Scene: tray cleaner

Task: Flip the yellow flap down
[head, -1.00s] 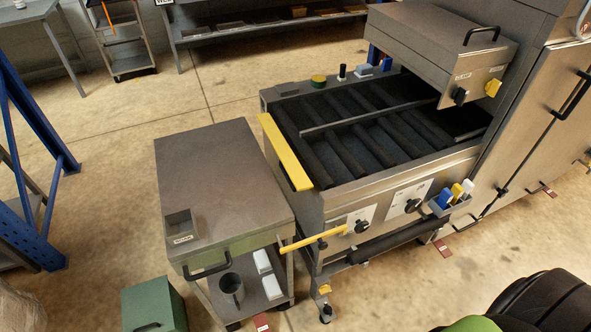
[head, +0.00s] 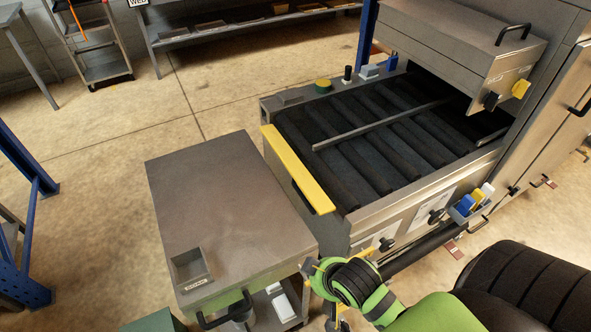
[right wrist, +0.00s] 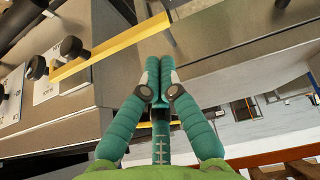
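The yellow flap (head: 297,168) is a long flat strip along the left end of the roller conveyor (head: 375,135), beside the steel-topped cart. A separate thin yellow bar (right wrist: 110,48) crosses the right wrist view near black knobs. In the head view my right arm hides the gripper and most of the bar. My left gripper is out of view.
The steel cart (head: 225,205) stands close to the conveyor's left end, with a narrow gap. Black knobs (head: 387,243) and a holder with blue, yellow and white items (head: 470,203) are on the conveyor's front. A lidded steel box (head: 455,50) overhangs its right end.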

